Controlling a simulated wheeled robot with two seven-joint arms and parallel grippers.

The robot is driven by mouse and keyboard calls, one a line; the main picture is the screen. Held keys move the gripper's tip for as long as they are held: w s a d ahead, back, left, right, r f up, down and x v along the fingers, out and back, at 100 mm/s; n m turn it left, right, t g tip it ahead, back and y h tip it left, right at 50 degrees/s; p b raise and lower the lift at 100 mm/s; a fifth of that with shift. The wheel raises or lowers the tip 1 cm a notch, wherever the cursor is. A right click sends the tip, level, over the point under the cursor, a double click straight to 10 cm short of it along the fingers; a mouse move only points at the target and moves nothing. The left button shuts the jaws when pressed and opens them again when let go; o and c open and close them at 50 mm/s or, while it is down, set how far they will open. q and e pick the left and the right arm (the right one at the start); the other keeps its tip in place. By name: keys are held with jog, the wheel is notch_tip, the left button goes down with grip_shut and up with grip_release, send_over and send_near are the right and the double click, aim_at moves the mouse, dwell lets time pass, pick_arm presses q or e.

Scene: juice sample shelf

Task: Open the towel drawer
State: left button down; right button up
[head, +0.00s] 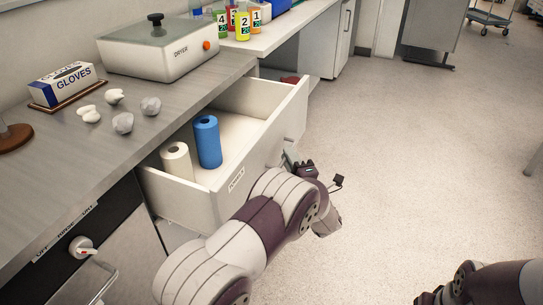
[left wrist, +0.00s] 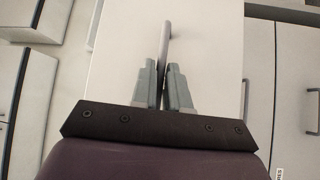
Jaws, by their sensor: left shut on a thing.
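The towel drawer (head: 203,203) is pulled well out from under the counter. Its white front bears a small label (head: 237,180). A blue roll (head: 207,142) and a cream roll (head: 177,163) stand upright inside it. My left gripper (head: 289,158) is at the drawer's outer face, partly hidden by my own arm. In the left wrist view its grey fingers (left wrist: 163,80) are shut on the drawer's bar handle (left wrist: 168,35), in front of the white drawer front (left wrist: 215,40). My right arm shows at the bottom right corner; its fingertips are not visible.
On the counter (head: 190,95) are a dryer box (head: 155,50), a gloves box (head: 65,84) and several pale crumpled pieces (head: 123,122). Numbered juice cups (head: 243,25) stand farther back. The floor (head: 420,150) to the right is clear.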

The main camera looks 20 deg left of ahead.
pick_arm(q)
jog(key=d+b, duration=0.1)
jog(key=d, duration=0.6)
jog(key=shift+s+d, duration=0.2)
jog(key=shift+s, duration=0.1)
jog(key=shift+f, duration=0.1)
jog(key=c, duration=1.2)
grip_release()
jog(key=p+v, duration=0.1)
jog(key=v, duration=1.1)
jog(key=shift+s+d, duration=0.2)
jog(key=shift+s, duration=0.1)
